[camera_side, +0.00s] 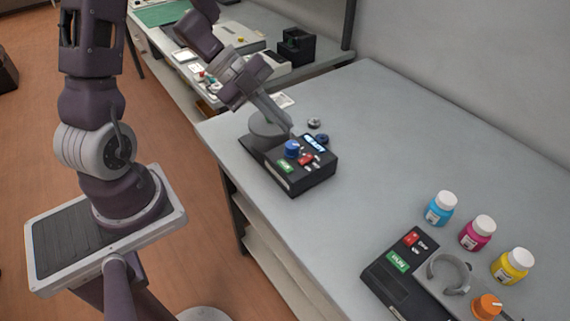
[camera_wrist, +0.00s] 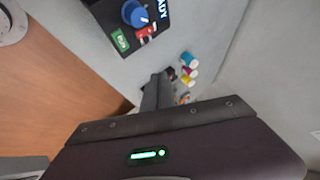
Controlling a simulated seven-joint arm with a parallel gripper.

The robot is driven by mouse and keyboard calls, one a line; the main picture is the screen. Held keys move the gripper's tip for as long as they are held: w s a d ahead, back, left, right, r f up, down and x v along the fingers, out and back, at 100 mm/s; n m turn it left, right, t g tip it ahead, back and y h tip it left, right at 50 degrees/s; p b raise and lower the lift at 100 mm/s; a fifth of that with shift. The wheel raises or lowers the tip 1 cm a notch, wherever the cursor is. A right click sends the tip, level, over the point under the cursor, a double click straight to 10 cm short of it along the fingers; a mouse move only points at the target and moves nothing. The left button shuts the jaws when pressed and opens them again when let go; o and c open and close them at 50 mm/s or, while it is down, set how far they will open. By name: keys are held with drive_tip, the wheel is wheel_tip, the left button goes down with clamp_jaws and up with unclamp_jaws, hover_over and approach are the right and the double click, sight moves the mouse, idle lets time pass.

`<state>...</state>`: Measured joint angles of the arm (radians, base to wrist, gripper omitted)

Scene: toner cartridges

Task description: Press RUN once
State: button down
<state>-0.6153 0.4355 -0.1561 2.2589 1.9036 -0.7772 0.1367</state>
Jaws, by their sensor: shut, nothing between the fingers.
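A black control box (camera_side: 305,175) stands on the grey table. It has a green RUN button (camera_side: 285,166), a red switch (camera_side: 306,159), a blue knob (camera_side: 292,148) and a lit display (camera_side: 315,143). In the wrist view the green button (camera_wrist: 120,41) shows at the upper left, near the red switch (camera_wrist: 145,33) and blue knob (camera_wrist: 135,13); the display's visible letters end in "ADY". My gripper (camera_side: 286,127) is shut and empty, above the box's back part. Its fingers also show in the wrist view (camera_wrist: 158,80), apart from the green button.
A second black box (camera_side: 385,276) with its own green RUN button (camera_side: 397,262) and an orange knob (camera_side: 487,305) stands at the lower right. Cyan (camera_side: 440,209), magenta (camera_side: 477,233) and yellow (camera_side: 512,267) bottles stand behind it. The table between the boxes is clear.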

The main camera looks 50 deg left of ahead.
sight(281, 164)
drive_tip(key=shift+f, duration=4.4)
drive_tip(key=shift+f, duration=0.4)
drive_tip(key=shift+f, duration=0.45)
drive_tip(key=shift+r, duration=0.9)
drive_tip(key=shift+r, duration=2.5)
